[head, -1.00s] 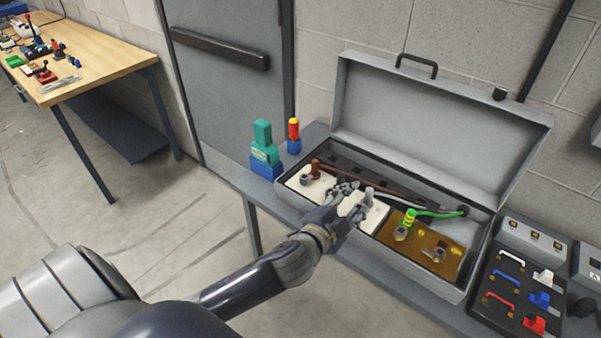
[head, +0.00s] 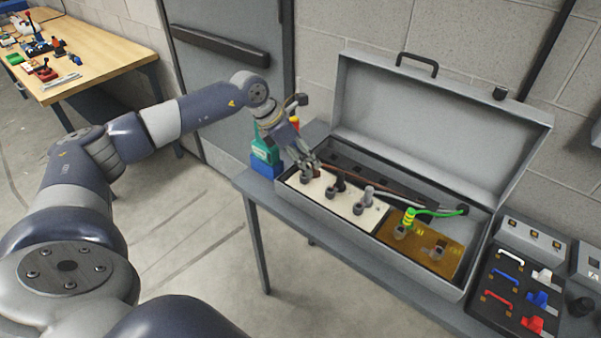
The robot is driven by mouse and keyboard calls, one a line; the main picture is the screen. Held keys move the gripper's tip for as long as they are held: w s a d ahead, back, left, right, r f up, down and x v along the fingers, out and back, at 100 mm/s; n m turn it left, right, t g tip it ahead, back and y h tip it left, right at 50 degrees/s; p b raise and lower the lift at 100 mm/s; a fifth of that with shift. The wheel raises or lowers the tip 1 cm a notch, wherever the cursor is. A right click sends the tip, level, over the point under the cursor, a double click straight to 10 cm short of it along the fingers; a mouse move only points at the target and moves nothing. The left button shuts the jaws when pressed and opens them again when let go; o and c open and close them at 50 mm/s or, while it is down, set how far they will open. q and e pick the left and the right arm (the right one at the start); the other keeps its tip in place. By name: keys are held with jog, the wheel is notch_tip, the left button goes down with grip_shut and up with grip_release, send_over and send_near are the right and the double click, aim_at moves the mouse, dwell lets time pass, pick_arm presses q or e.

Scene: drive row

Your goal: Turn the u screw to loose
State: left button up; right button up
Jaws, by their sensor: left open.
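An open grey metal case (head: 352,237) stands on the bench. Inside, a white terminal block (head: 347,213) has three dark screws in a row: left (head: 305,179), middle (head: 331,193) and right (head: 358,208). No label is readable, so I cannot tell which is the u screw. My left gripper (head: 309,170) is open at the block's left end, pointing down just behind the left screw. It hides the brown wire's (head: 357,177) end. Whether it touches anything is unclear. My right gripper is out of view.
Black (head: 338,183), grey (head: 369,195) and green-yellow (head: 409,217) wire ends stand right of the gripper. A brass plate (head: 420,250) lies beyond. The raised lid (head: 440,130) bounds the back. A teal tool (head: 262,152) in a blue holder (head: 264,168) stands left of the case.

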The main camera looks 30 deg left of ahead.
pick_arm(q)
jog(key=y, duration=0.1)
send_near(304, 178)
notch_tip(304, 178, up, 2)
jog(key=shift+g, duration=0.3)
jog(key=p+x, duration=0.1)
jog(key=x, duration=0.2)
jog(key=p+x, duration=0.1)
jog(key=x, duration=0.1)
jog(key=a+p+x, duration=0.1)
jog(key=x, duration=0.2)
jog(key=shift+w+f, duration=0.3)
jog(key=shift+f, duration=0.15)
jog(key=shift+w+d+f+y, duration=0.1)
jog(key=shift+w+f+y, duration=0.05)
jog(key=shift+f, duration=0.25)
jog(key=shift+w+d+f+y, duration=0.1)
jog(key=shift+f+y, duration=0.05)
jog(key=shift+f, duration=0.25)
jog(key=shift+c, duration=0.4)
jog(key=c, duration=0.9)
